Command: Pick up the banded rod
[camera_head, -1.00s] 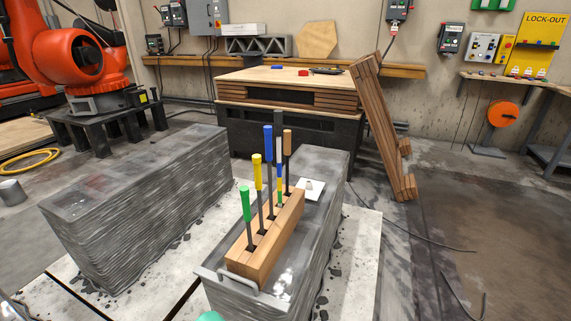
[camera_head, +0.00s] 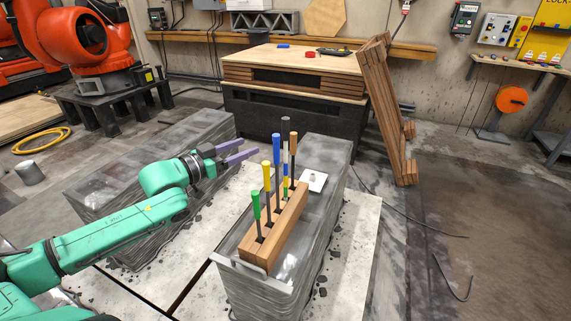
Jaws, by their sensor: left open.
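The banded rod (camera_head: 286,183) stands upright in a wooden block (camera_head: 262,240), among several other rods. It shows blue and yellow bands low down, below a grey upper part. It is partly hidden behind the blue-handled rod (camera_head: 276,150). My left gripper (camera_head: 249,147) has two purple fingers, spread apart and empty. In the picture it is to the left of the rods' upper parts, pointing right, and touches none of them. My right gripper is not in view.
Green-handled (camera_head: 256,205), yellow-handled (camera_head: 267,177) and brown-handled (camera_head: 293,145) rods stand close around it. The block rests on a grey layered concrete piece (camera_head: 322,215), beside a small white plate (camera_head: 314,186). Another concrete piece (camera_head: 110,175) lies left, partly behind my arm. A workbench (camera_head: 290,119) stands behind.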

